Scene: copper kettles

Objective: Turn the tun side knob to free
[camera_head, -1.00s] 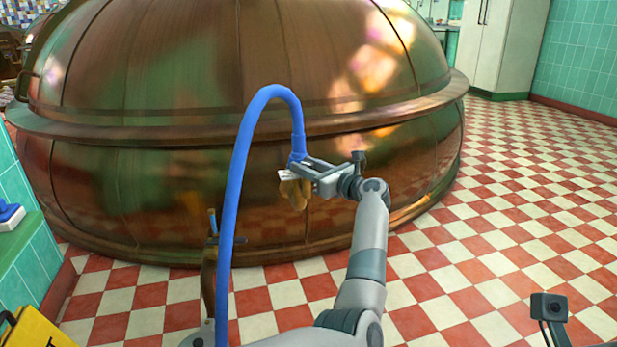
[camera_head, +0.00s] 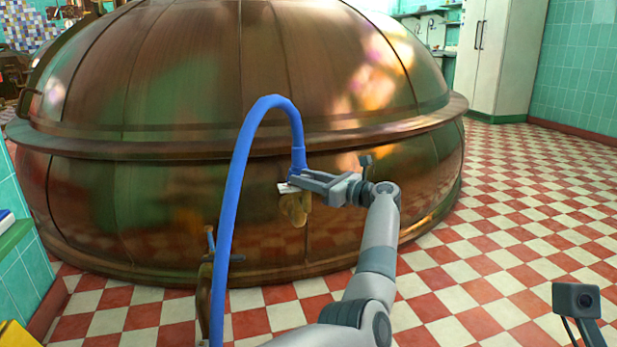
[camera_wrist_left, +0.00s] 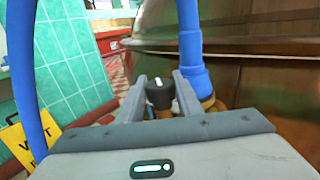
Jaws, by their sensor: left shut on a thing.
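The copper tun (camera_head: 150,215) fills the middle of the head view. My left gripper (camera_head: 292,184) is at its lower front side, next to a blue hose end and a brass fitting (camera_head: 296,210). In the left wrist view a black knob (camera_wrist_left: 158,93) with a white mark sits between the two fingers of my left gripper (camera_wrist_left: 160,96). The fingers are shut on it. The white mark points roughly up in that view. My right gripper is not in view.
A blue hose (camera_head: 232,200) arches up close beside my left gripper; its end also shows in the left wrist view (camera_wrist_left: 192,60). A yellow sign (camera_wrist_left: 28,140) and a green tiled wall (camera_wrist_left: 65,65) stand at left. Checkered floor (camera_head: 530,210) is clear at right.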

